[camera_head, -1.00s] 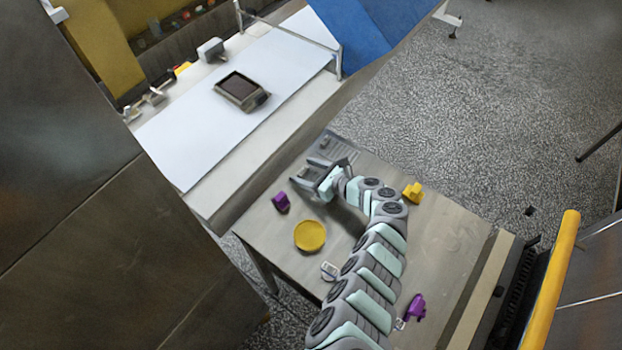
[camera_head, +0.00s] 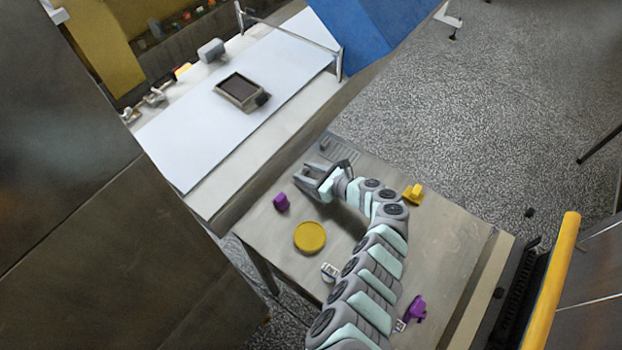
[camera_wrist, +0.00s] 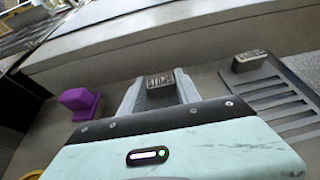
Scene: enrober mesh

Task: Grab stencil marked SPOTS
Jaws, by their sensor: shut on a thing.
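My gripper (camera_head: 306,178) is over the far left part of the metal table, with its fingers pointing away from my arm. In the wrist view, my gripper (camera_wrist: 158,86) is shut on a small grey stencil block (camera_wrist: 160,96) with a lettered plate on its top face. The lettering looks like SPOTS but is small and blurred. The lower part of the block is hidden behind my wrist housing. A second grey handle with a lettered label (camera_wrist: 249,56) stands to the right, on a slotted grey plate (camera_wrist: 280,97); its label is not clearly readable.
A purple piece (camera_head: 281,202) and a yellow disc (camera_head: 310,237) lie left of my arm. A yellow piece (camera_head: 413,194) and another purple piece (camera_head: 416,308) lie to its right. Beyond the table is a white belt (camera_head: 200,130) with a dark tray (camera_head: 240,92).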

